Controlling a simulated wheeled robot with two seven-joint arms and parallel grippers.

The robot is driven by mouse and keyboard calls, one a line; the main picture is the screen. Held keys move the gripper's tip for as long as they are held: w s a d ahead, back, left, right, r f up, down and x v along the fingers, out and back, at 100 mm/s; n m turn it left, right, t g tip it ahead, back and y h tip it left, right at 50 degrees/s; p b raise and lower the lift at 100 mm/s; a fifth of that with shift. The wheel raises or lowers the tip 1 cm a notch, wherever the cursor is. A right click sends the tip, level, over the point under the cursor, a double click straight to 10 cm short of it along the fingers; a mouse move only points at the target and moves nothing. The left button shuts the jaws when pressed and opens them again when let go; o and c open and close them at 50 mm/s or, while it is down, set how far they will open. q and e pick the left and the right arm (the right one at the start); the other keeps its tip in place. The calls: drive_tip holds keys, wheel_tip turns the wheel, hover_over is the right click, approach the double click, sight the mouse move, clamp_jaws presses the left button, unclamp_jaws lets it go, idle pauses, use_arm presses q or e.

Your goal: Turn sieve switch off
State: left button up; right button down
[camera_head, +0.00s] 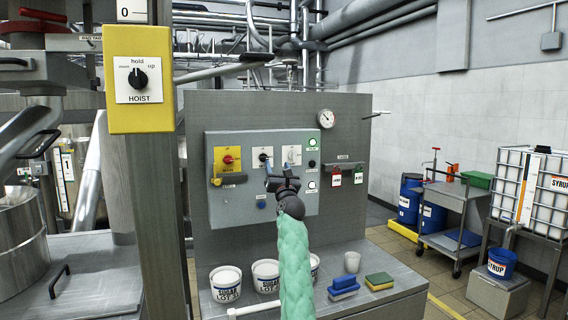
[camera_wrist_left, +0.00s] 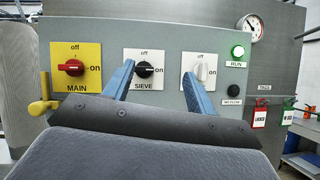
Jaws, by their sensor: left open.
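The sieve switch (camera_wrist_left: 145,69) is a black rotary knob on a white plate marked SIEVE, with off at the top and on at the right. Its handle looks turned sideways, toward on. In the head view the sieve switch (camera_head: 264,157) is on the grey panel, just above my left gripper (camera_head: 280,172). In the left wrist view my left gripper (camera_wrist_left: 158,70) is open and empty. Its two blue fingers point at the panel, the left one just left of the knob, the right one over near the white switch. Contact cannot be told. My right gripper is not seen.
The red main switch (camera_wrist_left: 72,67) on a yellow plate is to the left, with a yellow lever below it. A white switch (camera_wrist_left: 203,72) and the lit green RUN lamp (camera_wrist_left: 238,51) are to the right. A post with the hoist switch (camera_head: 138,79) stands at left.

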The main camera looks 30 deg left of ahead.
sight(264, 158)
use_arm(q)
drive_tip(key=w+a+n+g+p, duration=0.2)
drive_tip(key=w+a+n+g, duration=0.1)
drive_tip(key=a, duration=0.4)
drive_tip(key=shift+w+a+r, duration=0.3)
drive_tip(key=shift+w+r, duration=0.1)
drive_tip(key=shift+w, duration=0.05)
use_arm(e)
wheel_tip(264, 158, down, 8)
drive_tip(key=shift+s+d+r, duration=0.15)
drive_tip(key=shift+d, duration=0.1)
